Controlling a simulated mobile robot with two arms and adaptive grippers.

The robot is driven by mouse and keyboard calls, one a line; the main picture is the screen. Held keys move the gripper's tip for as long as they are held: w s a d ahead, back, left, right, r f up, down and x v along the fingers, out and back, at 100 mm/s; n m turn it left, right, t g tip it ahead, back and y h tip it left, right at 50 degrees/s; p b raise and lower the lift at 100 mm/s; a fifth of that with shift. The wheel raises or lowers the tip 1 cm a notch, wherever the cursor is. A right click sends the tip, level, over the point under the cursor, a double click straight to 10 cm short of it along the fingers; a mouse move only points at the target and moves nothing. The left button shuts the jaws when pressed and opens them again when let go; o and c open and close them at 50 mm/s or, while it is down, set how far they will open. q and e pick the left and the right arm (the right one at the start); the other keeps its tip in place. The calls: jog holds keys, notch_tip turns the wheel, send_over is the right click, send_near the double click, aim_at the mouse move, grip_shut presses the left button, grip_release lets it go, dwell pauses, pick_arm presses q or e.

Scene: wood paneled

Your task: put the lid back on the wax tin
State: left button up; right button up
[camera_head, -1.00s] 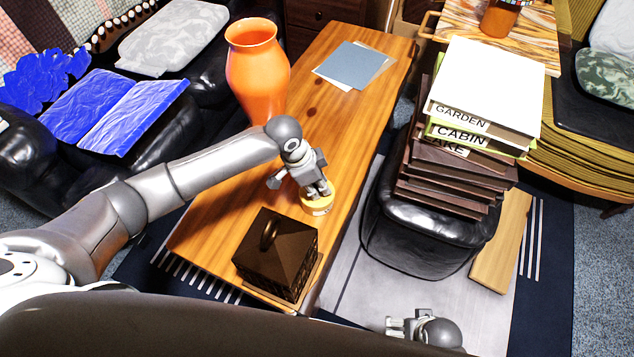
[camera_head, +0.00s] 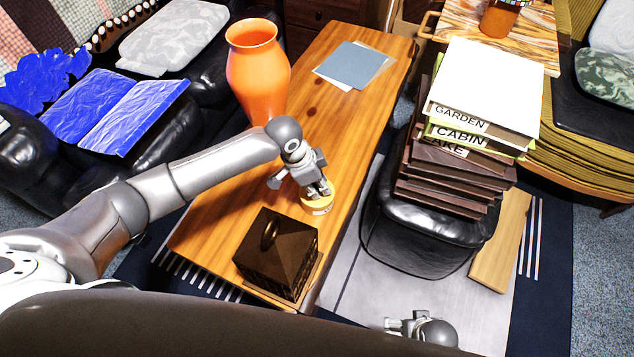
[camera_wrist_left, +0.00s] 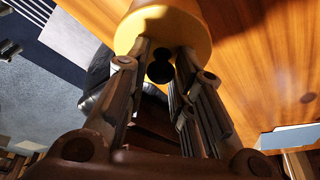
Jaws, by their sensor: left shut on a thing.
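The wax tin (camera_head: 318,208) is a small round yellow tin with a pale label on its side, standing on the wooden table near its right edge. My left gripper (camera_head: 320,190) points down at its top. In the left wrist view, a yellow round top (camera_wrist_left: 165,20) lies at the fingertips, and a dark knob (camera_wrist_left: 160,72) shows between the fingers (camera_wrist_left: 160,60). The left gripper is shut on the lid. The fingers hide the lid in the head view, and I cannot tell whether it is seated. My right gripper (camera_head: 392,327) is low in view, fingers apart, empty.
On the wooden table (camera_head: 340,120), a dark lidded box (camera_head: 278,258) stands near the front end and a tall orange vase (camera_head: 257,70) behind my left arm. Papers (camera_head: 352,64) lie at the far end. A black stool (camera_head: 425,235) with stacked binders stands to the right.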

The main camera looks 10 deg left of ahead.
jog(key=shift+s+f, duration=0.15)
jog(key=shift+s, duration=0.05)
pick_arm(q)
jog(key=o, duration=0.9)
pick_arm(e)
jog(key=shift+s, duration=0.15)
pick_arm(q)
jog(key=shift+o, duration=0.3)
jog(key=o, duration=0.4)
jog(key=shift+o, duration=0.2)
jog(key=shift+r, duration=0.1)
